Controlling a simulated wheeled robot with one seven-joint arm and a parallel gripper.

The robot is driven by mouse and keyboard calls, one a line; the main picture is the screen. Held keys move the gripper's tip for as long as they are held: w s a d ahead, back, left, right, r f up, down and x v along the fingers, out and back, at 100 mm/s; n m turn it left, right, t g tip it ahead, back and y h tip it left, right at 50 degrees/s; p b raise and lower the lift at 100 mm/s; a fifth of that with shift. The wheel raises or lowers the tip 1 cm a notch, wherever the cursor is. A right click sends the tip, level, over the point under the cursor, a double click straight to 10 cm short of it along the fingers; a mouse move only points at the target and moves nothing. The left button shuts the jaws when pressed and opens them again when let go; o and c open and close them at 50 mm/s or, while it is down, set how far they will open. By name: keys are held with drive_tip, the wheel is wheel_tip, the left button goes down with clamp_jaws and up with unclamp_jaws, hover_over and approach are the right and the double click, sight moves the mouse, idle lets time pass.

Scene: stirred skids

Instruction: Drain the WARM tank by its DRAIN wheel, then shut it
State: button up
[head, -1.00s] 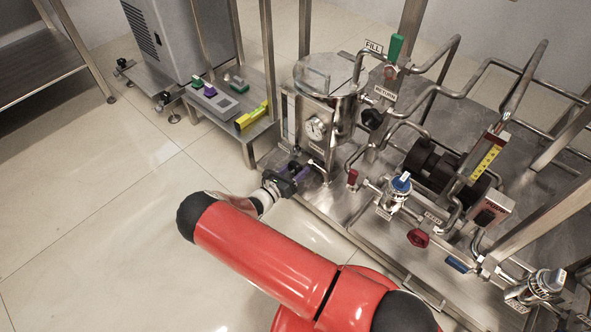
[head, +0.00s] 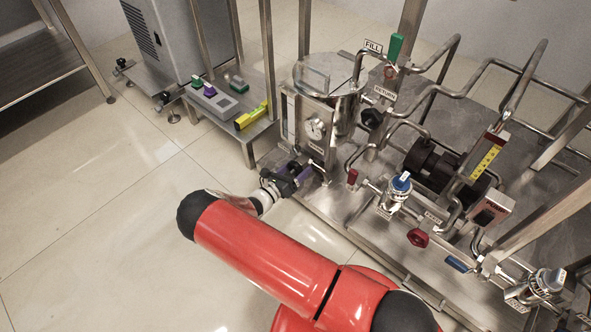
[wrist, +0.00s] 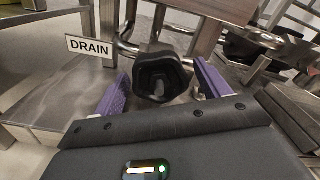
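The DRAIN wheel, a black handwheel (wrist: 160,76), faces me in the middle of the wrist view. The white DRAIN sign (wrist: 89,47) is just to its left. My gripper (wrist: 158,92) is open, with one purple finger on each side of the wheel; I see gaps and cannot tell of any contact. In the head view my gripper (head: 291,178) is low in front of the steel tank (head: 322,85) and hides the wheel there. A round gauge (head: 315,129) and a sight glass (head: 288,116) are on the tank's front. The level in the glass is too small to read.
A small side table (head: 255,129) with a yellow level (head: 251,116) and a grey box stands left of the tank. Right of it are a red-handled valve (head: 352,177), a blue-capped valve (head: 401,183), a black pump (head: 430,165) and pipes. The floor at left is clear.

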drive_tip(key=v, duration=0.7)
drive_tip(key=shift+s+a+p, duration=0.3)
drive_tip(key=shift+p, duration=0.1)
drive_tip(key=shift+a, duration=0.1)
